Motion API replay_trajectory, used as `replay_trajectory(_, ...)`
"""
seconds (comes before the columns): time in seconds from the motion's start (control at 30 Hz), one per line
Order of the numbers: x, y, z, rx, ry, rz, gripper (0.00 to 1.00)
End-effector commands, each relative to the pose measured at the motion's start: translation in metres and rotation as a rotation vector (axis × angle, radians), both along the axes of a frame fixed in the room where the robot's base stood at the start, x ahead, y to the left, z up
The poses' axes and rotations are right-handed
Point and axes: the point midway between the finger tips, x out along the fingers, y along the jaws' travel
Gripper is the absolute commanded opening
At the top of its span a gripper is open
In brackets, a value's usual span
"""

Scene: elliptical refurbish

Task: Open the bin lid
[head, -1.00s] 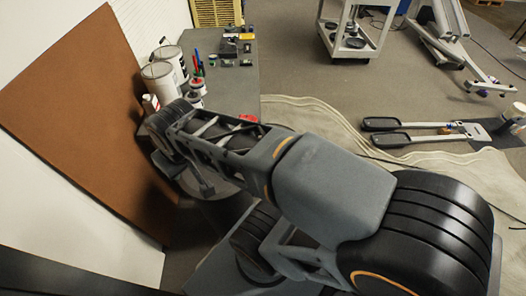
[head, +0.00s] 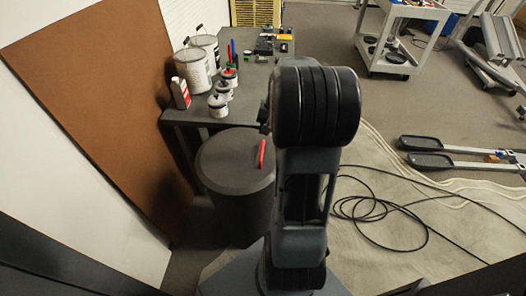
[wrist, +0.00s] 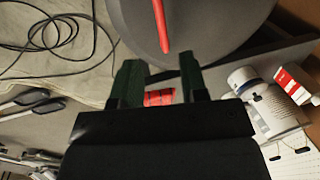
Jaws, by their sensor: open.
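The bin (head: 236,215) is a dark grey round drum standing on the floor in front of the workbench. Its flat lid (head: 222,155) lies on top and looks shut. A thin red bar (head: 262,152) shows at the lid's right side in the head view. In the wrist view the red bar (wrist: 160,25) lies across the grey lid (wrist: 205,22), its lower end near the gap between my fingers. My gripper (wrist: 159,62) is open, with its dark green fingers apart and nothing visibly held. In the head view my arm mostly hides the gripper.
The workbench (head: 205,108) behind the bin holds paint cans (head: 193,72), a red-and-white bottle (head: 180,93) and small tools. A brown board (head: 95,110) leans at left. Black cable (head: 400,215) coils on the floor at right. A wheeled cart (head: 395,40) stands farther back.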

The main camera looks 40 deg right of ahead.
Motion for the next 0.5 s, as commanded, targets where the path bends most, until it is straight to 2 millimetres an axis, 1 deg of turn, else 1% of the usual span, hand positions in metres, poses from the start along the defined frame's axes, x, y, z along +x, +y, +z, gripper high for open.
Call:
replay_trajectory(0.03,0.001,0.002,-0.012,0.003,0.003,0.002,0.40)
replay_trajectory(0.2,0.006,0.007,-0.045,0.000,0.003,0.002,0.40)
replay_trajectory(0.3,0.008,0.010,-0.062,0.001,0.004,0.003,0.40)
replay_trajectory(0.5,0.012,0.013,-0.087,0.000,0.002,0.002,0.40)
